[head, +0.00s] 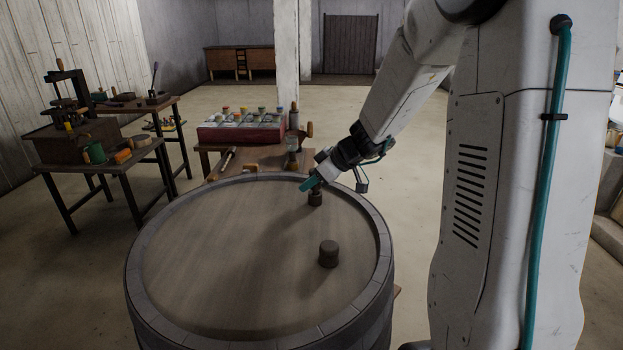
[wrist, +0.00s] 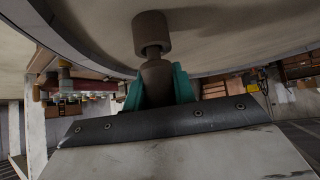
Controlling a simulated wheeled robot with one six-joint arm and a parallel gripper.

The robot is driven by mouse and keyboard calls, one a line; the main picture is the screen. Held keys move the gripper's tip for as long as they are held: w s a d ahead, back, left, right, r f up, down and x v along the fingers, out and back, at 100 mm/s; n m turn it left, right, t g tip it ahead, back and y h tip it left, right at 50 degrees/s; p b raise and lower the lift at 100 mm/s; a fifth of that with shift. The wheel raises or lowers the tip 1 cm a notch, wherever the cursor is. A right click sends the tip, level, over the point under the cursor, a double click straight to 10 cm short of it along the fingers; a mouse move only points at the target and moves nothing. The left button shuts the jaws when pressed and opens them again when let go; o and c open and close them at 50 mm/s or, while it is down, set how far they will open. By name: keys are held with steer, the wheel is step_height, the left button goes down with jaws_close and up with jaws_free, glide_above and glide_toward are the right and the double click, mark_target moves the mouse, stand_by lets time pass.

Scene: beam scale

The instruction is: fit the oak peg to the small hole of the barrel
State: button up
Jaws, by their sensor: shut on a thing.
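The barrel (head: 225,250) stands upright with its round wooden head facing up. Two short dark round collars rise from the head: a nearer one (head: 328,254) and a farther one (head: 315,199) near the far right rim. My gripper (head: 311,184) is above the farther collar, its teal fingers shut on the brown oak peg (wrist: 156,80). In the wrist view the peg's narrow end meets the end face of the collar (wrist: 150,30), roughly in line with it. I cannot tell how far the end goes in.
Behind the barrel a low table (head: 207,162) holds a red box (head: 242,134) of coloured pieces, a mallet-like tool and a jar. Dark workbenches with tools (head: 90,160) stand at the left. Most of the barrel head is bare.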

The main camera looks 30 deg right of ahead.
steer(key=shift+f, duration=0.75)
steer(key=o, duration=1.1)
steer(key=shift+r, duration=0.1)
steer(key=v, duration=0.7)
steer(key=shift+s+d+r, duration=0.2)
steer(key=shift+r, duration=0.05)
steer(key=shift+a, duration=0.1)
